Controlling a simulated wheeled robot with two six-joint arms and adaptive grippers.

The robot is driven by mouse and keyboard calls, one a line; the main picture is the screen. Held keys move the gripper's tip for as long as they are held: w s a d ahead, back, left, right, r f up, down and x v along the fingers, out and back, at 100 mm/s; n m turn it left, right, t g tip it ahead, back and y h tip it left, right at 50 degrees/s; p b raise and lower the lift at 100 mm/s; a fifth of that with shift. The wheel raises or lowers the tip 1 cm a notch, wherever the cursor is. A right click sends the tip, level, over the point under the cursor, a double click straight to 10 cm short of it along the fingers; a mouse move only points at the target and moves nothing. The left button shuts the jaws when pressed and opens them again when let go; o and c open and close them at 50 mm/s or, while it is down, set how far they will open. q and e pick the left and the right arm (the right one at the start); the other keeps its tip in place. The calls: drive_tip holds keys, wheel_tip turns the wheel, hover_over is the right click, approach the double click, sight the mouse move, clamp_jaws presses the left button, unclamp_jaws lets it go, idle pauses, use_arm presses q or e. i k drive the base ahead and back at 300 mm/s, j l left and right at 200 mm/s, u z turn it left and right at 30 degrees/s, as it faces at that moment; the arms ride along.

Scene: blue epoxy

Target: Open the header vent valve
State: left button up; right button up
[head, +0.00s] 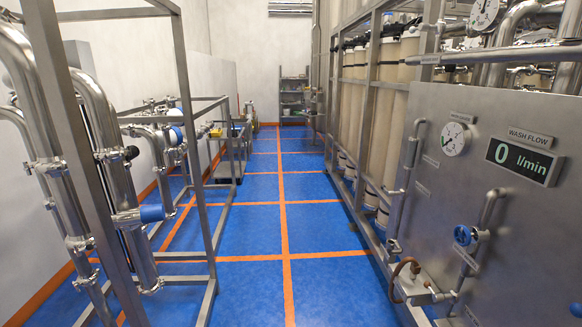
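Neither of my grippers is in view. No label reading header vent shows, so I cannot tell which valve is the header vent valve. A blue round valve knob (463,235) sits on the steel panel (505,225) at the right, beside a vertical pipe handle. A small valve fitting with a brown curved hose (402,280) sticks out low on the same panel. On the left pipework, a blue cap or knob (151,213) sits on a horizontal stub, and another blue round part (176,135) is farther back.
A wash flow display (521,160) reads 0 l/min, next to a round gauge (454,139). Steel frames with pipes (105,140) line the left; tall beige cylinders (385,110) stand behind the panel. The blue floor aisle (262,240) is clear up to a shelf (293,98).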

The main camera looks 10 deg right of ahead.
sight(423, 27)
drive_tip(key=i+z, duration=0.1)
drive_tip(key=i, duration=0.5)
drive_tip(key=i+j+z, duration=0.15)
drive_tip(key=i, duration=0.4)
drive_tip(key=i+j+z, duration=0.1)
drive_tip(key=i, duration=0.45)
drive_tip(key=i+j+z, duration=0.1)
drive_tip(key=i+j, duration=0.15)
drive_tip(key=i, duration=0.35)
